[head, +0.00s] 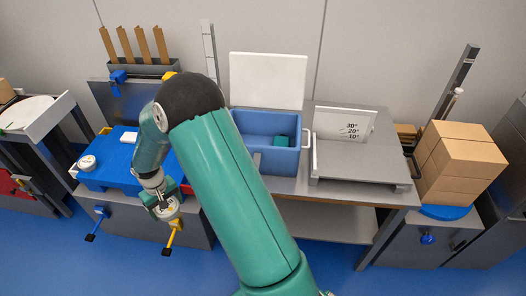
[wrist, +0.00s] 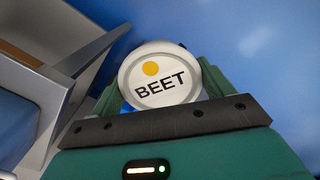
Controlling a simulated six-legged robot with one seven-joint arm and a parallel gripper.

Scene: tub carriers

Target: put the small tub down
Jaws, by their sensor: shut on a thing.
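The small tub (wrist: 158,88) is round and white, with a lid reading BEET and an orange-yellow dot. It fills the space between the two green fingers of my gripper (head: 163,206) in the wrist view. My gripper is shut on it. In the head view the held tub (head: 168,213) shows only partly below the fingers, in front of the blue-topped station at the left. In the wrist view blue floor shows behind the tub, and I see no surface touching it. Its underside is hidden.
Another white tub (head: 88,162) stands on the blue top (head: 108,178), at its left. Yellow (head: 173,236) and blue (head: 96,224) levers stick out in front of this station. A blue bin (head: 254,124) holding a teal block (head: 281,141) stands right of my arm. Boxes (head: 462,158) are stacked far right.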

